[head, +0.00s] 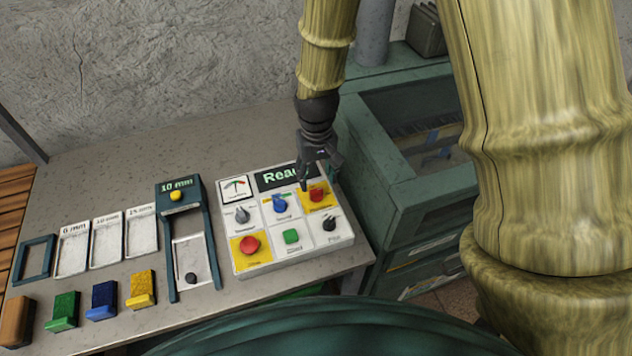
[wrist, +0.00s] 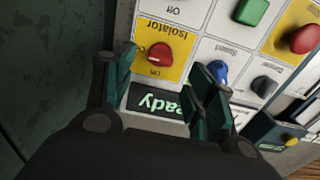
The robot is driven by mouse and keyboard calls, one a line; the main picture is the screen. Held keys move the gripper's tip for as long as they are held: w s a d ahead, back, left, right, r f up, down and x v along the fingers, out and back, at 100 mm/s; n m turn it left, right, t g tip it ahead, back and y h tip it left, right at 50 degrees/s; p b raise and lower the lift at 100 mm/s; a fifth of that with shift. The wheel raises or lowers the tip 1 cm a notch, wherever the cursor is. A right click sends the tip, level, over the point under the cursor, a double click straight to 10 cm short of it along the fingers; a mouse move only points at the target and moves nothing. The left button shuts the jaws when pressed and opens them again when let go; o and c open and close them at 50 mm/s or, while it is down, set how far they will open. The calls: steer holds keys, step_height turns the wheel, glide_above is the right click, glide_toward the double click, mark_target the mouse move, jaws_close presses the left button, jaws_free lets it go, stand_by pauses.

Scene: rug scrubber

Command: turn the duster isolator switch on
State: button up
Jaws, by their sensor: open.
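The isolator switch is a red rotary knob on a yellow plate (head: 316,195) at the upper right of the white control panel (head: 262,262). In the wrist view the red knob (wrist: 159,54) sits between "Off" and "On" marks, under the inverted word "Isolator". I cannot tell which mark it points to. My gripper (head: 318,182) is over the panel's upper right, by the knob. In the wrist view my gripper (wrist: 166,64) is open, with one finger on each side of the knob in the picture. No contact with the knob is clear.
A display (wrist: 155,101) reads "Ready". Close by are a blue knob (head: 280,203), a black knob (head: 329,222), a green button (head: 291,236) and a red button (head: 249,244). A green cabinet (head: 385,190) stands right of the table. Coloured blocks and trays lie to the left.

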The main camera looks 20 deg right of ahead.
mark_target(317, 189)
step_height(317, 189, up, 7)
stand_by(0.4)
steer(key=shift+f, duration=0.1)
stand_by(0.3)
